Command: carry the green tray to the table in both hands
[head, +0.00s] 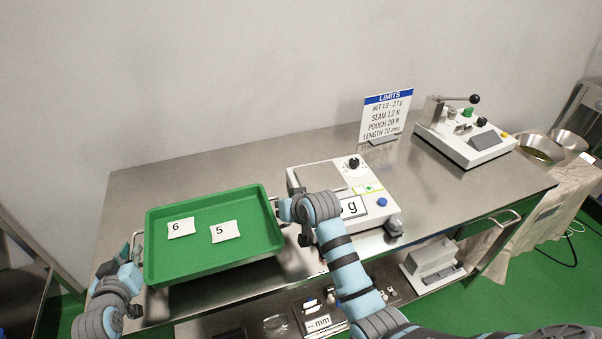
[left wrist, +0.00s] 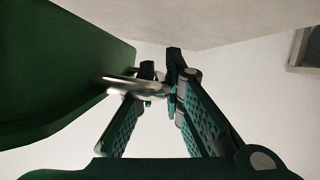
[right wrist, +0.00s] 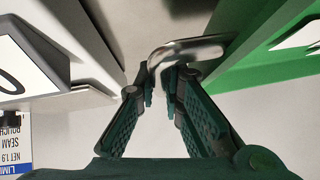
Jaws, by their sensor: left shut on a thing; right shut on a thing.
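The green tray (head: 212,253) is over the left part of the steel table (head: 470,186), close to level. I cannot tell whether it touches the table. Two white cards marked 6 (head: 181,228) and 5 (head: 225,232) lie in it. My left gripper (head: 134,262) is at the tray's left end; in the left wrist view its fingers (left wrist: 160,80) are shut on a metal handle (left wrist: 137,87). My right gripper (head: 284,212) is at the right end; in the right wrist view its fingers (right wrist: 163,82) are shut on the other metal handle (right wrist: 190,48).
A white scale (head: 320,178) stands just right of the tray, close to my right gripper. A limits sign (head: 386,115) and a sealing machine (head: 466,135) stand further right. A lower shelf (head: 260,325) holds small items. Bare tabletop shows behind the tray.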

